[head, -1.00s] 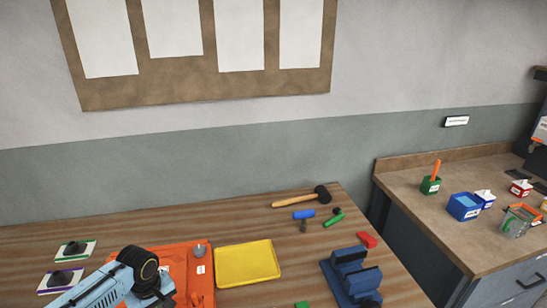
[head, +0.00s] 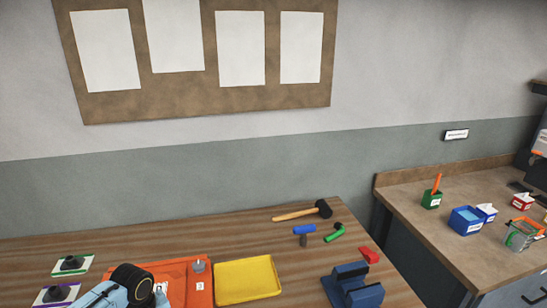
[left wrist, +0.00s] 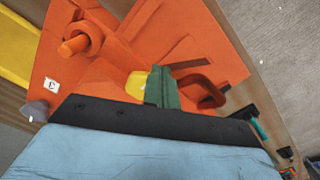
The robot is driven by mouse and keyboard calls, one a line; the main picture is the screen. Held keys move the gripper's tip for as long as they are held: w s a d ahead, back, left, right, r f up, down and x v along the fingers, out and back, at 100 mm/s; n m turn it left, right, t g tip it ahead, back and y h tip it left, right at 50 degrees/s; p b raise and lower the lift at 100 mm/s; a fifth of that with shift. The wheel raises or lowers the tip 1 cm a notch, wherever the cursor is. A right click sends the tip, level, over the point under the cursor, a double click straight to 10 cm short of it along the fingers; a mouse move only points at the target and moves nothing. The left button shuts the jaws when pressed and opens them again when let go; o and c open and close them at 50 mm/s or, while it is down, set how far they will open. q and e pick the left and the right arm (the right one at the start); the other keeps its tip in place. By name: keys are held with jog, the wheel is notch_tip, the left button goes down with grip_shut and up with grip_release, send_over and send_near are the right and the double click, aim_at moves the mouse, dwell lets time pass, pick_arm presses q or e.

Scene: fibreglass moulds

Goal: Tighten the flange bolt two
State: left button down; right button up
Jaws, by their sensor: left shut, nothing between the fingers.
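An orange mould (head: 200,290) lies on the wooden bench, partly hidden by my left arm in the head view. It fills much of the left wrist view (left wrist: 110,85), where an orange round bolt-like part (left wrist: 75,45) stands at its upper left beside a "C" label (left wrist: 52,84). A yellow rounded part (left wrist: 138,84) shows just left of my left gripper (left wrist: 163,75). The left gripper is shut and empty over the mould; whether it touches is unclear. A dark orange loop (left wrist: 208,88) is to its right. Bolt two cannot be singled out. My right gripper is out of view.
A yellow tray (head: 247,280) lies right of the mould, with a blue vise (head: 352,286) beyond. A mallet (head: 305,211) and small blue and green tools lie behind. Two labelled cards (head: 72,265) are at left. A side counter (head: 440,225) holds several small containers.

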pick_arm(q)
jog(key=shift+s+d+r, duration=0.1)
jog(key=shift+d+r, duration=0.05)
jog(key=shift+r, duration=2.8)
